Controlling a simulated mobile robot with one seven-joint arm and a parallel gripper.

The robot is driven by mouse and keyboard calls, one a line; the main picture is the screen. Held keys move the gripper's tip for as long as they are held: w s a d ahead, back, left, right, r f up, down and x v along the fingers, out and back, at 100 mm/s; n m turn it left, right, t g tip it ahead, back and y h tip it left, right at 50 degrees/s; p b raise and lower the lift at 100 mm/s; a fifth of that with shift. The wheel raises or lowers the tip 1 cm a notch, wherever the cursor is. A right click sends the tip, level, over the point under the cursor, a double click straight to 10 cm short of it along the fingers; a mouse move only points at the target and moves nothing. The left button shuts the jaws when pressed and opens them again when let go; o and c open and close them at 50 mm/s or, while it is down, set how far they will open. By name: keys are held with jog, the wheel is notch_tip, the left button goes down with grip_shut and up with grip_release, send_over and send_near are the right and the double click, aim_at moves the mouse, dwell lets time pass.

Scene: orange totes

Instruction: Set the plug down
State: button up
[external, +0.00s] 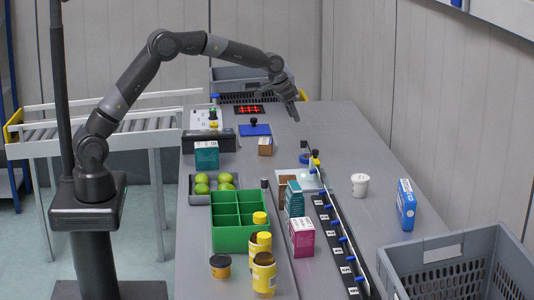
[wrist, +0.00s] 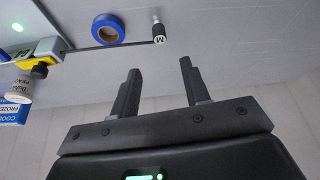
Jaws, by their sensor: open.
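A dark plug with a white label marked M (wrist: 159,34) shows in the wrist view, at the end of a thin dark cable. It appears to lie on the grey table. A small dark shape (external: 304,144) in the external view, below my gripper, may be the same plug. My gripper (external: 297,112) reaches over the far half of the table. In the wrist view its two fingers (wrist: 160,68) are spread apart with nothing between them. The plug is beyond the fingertips and apart from them.
A blue tape roll (wrist: 107,29) lies beside the plug. A white cup (external: 360,184) and a blue box (external: 406,204) stand to the right. A green divided bin (external: 238,238), jars and boxes fill the near part. The table's far right is clear.

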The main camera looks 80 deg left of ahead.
jog(key=s+d+r+m, duration=0.1)
jog(key=s+d+r, duration=0.6)
jog(key=s, duration=0.3)
jog(key=s+d+r, duration=0.7)
jog(key=s, duration=0.3)
jog(key=s+d+f, duration=0.2)
jog(key=s+d, duration=0.1)
jog(key=s, duration=1.1)
jog(key=s+d+f+m+t, duration=0.1)
jog(key=s+d, duration=0.3)
jog(key=s, duration=0.9)
jog(key=shift+s+d+f+h, duration=0.2)
jog(key=shift+s+f+h, duration=0.2)
jog(key=shift+f, duration=0.1)
jog(key=shift+o, duration=0.2)
jog(key=shift+w, duration=0.1)
